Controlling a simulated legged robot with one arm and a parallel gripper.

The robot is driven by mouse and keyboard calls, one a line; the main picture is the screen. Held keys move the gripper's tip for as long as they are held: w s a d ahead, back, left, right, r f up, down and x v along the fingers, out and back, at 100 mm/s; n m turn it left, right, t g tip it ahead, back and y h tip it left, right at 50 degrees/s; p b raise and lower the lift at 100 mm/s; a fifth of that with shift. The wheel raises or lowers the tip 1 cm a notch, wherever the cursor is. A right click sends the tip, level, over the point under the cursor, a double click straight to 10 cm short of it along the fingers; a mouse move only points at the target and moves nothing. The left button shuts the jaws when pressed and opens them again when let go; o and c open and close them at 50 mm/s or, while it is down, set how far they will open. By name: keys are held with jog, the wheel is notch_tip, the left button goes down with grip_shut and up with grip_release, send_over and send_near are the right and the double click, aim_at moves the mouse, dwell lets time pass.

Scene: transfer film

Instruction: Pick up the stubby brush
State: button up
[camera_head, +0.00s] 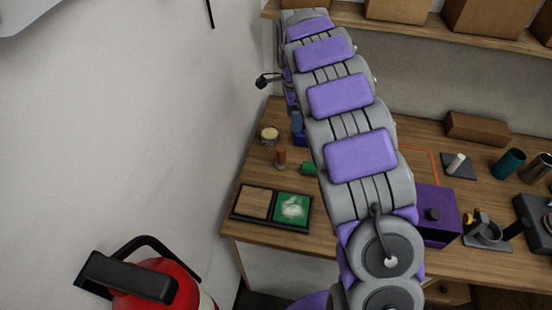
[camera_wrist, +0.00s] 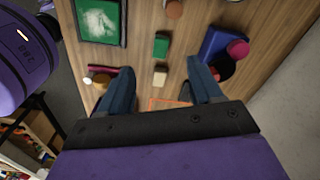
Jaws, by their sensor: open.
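My gripper (camera_wrist: 158,68) is open, its two dark blue fingers spread above the table in the wrist view. A short reddish-brown upright piece (camera_head: 281,157) stands near the wall side of the table. A brown round top (camera_wrist: 173,8) at the upper edge of the wrist view seems to be the same piece, beyond the fingertips. My arm hides the gripper in the head view.
A black tray with a wood-coloured half (camera_head: 254,201) and a green half lies at the table's front left. A blue block (camera_wrist: 212,43) and red and pink round pieces stand right in the wrist view. A purple box (camera_head: 436,207) is right of my arm. The wall borders the left.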

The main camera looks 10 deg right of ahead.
aim_at(282, 149)
jog(key=shift+m, duration=0.5)
jog(key=w+f, duration=0.1)
jog(key=f, duration=0.3)
jog(key=w+a+f+b, duration=0.1)
jog(key=f, duration=0.4)
jog(key=w+a+f, duration=0.1)
jog(key=f, duration=0.3)
jog(key=shift+a+f+b, duration=0.2)
jog(key=shift+f+b, duration=0.15)
jog(key=shift+w+a+f+b, duration=0.1)
jog(key=shift+f+b, duration=0.2)
jog(key=shift+f, duration=1.2)
jog(key=shift+w+f+b, duration=0.1)
jog(key=shift+f+b, duration=0.2)
jog(key=shift+f, duration=1.2)
jog(key=shift+s+r, duration=0.1)
jog(key=shift+c, duration=0.2)
jog(key=c, duration=1.1)
jog(key=shift+r, duration=0.1)
